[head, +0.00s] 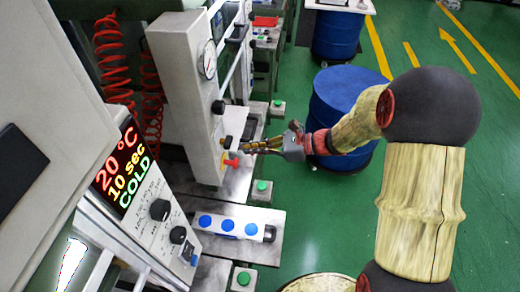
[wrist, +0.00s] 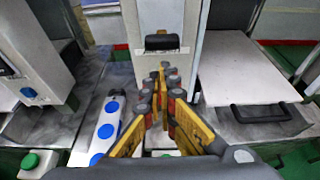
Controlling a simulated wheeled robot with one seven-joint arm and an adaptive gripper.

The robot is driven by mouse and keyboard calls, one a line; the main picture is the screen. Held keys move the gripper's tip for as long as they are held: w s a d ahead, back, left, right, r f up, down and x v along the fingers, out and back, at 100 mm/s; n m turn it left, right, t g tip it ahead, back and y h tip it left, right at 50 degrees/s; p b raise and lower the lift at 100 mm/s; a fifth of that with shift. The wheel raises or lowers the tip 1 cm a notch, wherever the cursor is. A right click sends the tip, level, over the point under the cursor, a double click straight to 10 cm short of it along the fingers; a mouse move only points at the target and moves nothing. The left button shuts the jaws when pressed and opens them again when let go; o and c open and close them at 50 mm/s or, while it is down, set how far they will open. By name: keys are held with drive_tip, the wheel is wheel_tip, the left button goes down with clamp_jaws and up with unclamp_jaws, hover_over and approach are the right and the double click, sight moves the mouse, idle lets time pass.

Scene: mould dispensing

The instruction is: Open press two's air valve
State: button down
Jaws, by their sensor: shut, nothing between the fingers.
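A pale press column (head: 180,90) carries a round gauge (head: 208,60), a black knob (head: 218,107) and, lower down, a red valve handle (head: 231,161) by a yellow patch. I see no number on this press. My gripper (head: 243,148) is shut and empty, its fingertips close to the column front, just above and right of the red handle. I cannot tell whether they touch it. In the wrist view my gripper (wrist: 164,70) points at the column, below a black block (wrist: 162,42). The red handle cannot be made out there.
A nearer press has a lit panel (head: 125,165) reading 20 °C, 10 sec, COLD. A white strip with blue discs (head: 228,225) lies below my gripper. Green buttons (head: 262,186) stand along the benches. A blue drum (head: 345,105) stands behind my arm. Green floor is free at right.

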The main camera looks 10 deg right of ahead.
sight(230, 141)
drive_tip(key=x, duration=0.4)
drive_tip(key=shift+w+a+f+b, duration=0.1)
drive_tip(key=shift+a+f+b, duration=0.05)
drive_tip(key=shift+a+b, duration=0.2)
drive_tip(key=shift+d, duration=0.1)
wheel_tip(230, 141, up, 5)
drive_tip(key=p, duration=0.3)
drive_tip(key=shift+p, duration=0.3)
drive_tip(key=shift+f, duration=0.15)
drive_tip(key=shift+w, duration=0.1)
